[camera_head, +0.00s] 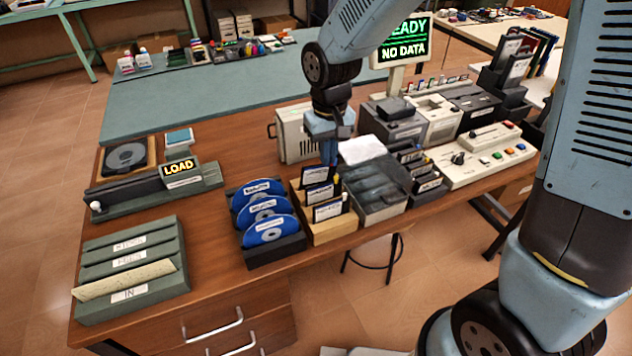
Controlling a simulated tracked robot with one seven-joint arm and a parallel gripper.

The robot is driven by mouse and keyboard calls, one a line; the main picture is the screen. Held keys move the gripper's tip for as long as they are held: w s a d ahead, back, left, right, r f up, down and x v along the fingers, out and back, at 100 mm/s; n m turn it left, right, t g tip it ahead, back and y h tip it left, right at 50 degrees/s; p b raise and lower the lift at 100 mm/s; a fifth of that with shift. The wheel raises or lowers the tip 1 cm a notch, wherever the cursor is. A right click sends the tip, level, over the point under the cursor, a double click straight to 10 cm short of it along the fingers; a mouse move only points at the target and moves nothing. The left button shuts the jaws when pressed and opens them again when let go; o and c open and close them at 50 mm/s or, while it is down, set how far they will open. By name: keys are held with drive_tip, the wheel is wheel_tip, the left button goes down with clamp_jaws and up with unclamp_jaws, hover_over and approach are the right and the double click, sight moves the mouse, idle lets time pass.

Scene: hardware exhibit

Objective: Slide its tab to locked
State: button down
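My gripper (328,158) points down over the back of a wooden holder (337,229). The holder has several dark cards or disks with white labels (328,211) standing in it. The fingertips are small and partly merge with the things behind them, so I cannot tell whether they are open or hold anything. No tab or "locked" mark is readable at this size. A tape-like device with a "LOAD" sign (180,169) stands at the left, with a white knob (96,207) at its end.
Blue discs (264,230) stand in a dark rack left of the wooden holder. A grey lidded case (372,190) stands right of it. A green tray (170,243) labelled "IN" holds an envelope. A control panel (487,155) and a "NO DATA" screen (403,50) are at the right.

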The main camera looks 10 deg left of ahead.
drive_tip(key=shift+s+a, duration=0.15)
idle(0.4)
drive_tip(key=shift+r, duration=3.45)
drive_tip(key=s+d+r+m+t, duration=0.1)
drive_tip(key=d+r, duration=0.4)
drive_tip(key=d, duration=0.3)
drive_tip(key=d+r+m+t, duration=0.1)
drive_tip(key=d+r+m, duration=0.1)
drive_tip(key=d+r, duration=0.35)
drive_tip(key=s+d+r+m+t, duration=0.3)
drive_tip(key=s+d, duration=0.7)
drive_tip(key=d, duration=0.5)
drive_tip(key=shift+s+d+r+t, duration=0.3)
drive_tip(key=shift+d+r, duration=0.05)
drive_tip(key=shift+r, duration=0.15)
